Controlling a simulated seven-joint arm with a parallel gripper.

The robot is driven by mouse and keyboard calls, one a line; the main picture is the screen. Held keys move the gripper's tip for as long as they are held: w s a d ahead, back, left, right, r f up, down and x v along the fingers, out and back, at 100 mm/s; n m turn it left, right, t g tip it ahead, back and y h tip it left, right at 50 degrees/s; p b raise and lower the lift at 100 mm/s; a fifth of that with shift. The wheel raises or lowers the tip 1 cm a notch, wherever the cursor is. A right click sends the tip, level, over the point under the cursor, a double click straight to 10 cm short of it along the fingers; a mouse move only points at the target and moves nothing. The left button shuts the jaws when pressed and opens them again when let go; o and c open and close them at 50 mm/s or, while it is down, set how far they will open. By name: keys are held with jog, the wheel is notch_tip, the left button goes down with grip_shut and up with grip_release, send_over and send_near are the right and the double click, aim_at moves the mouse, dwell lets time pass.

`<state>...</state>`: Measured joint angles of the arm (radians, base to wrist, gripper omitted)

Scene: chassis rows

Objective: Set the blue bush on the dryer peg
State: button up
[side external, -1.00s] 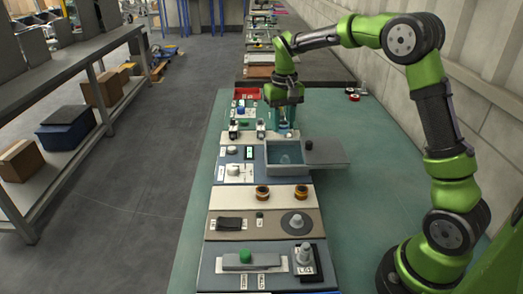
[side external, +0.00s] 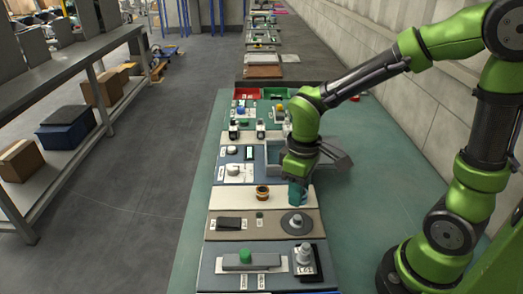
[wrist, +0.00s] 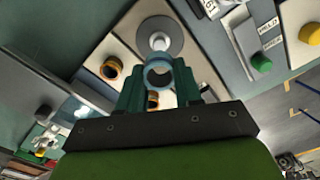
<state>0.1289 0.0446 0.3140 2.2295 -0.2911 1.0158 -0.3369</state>
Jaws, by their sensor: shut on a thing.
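My gripper (side external: 297,201) is shut on the blue bush (wrist: 158,66), a ring held between the teal fingertips (wrist: 158,78) in the wrist view. In the side view the fingers hide the bush. A round grey disc with a pale upright peg (wrist: 158,41) lies just beyond the bush in the wrist view. The same disc (side external: 296,224) sits on the tan plate in the side view, nearer the camera than my gripper. The bush is apart from this peg.
A copper-coloured ring (side external: 262,192) stands on the cream plate left of my gripper; another (wrist: 153,101) shows between my fingers. A grey basin (side external: 273,154) lies behind. A plate in front carries a green knob (side external: 245,256) and a grey-white post (side external: 304,255).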

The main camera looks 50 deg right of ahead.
jog(key=shift+f, duration=3.45)
jog(key=o, duration=1.1)
jog(key=shift+o, duration=0.2)
notch_tip(320, 180, up, 17)
notch_tip(320, 180, up, 7)
send_over(296, 217)
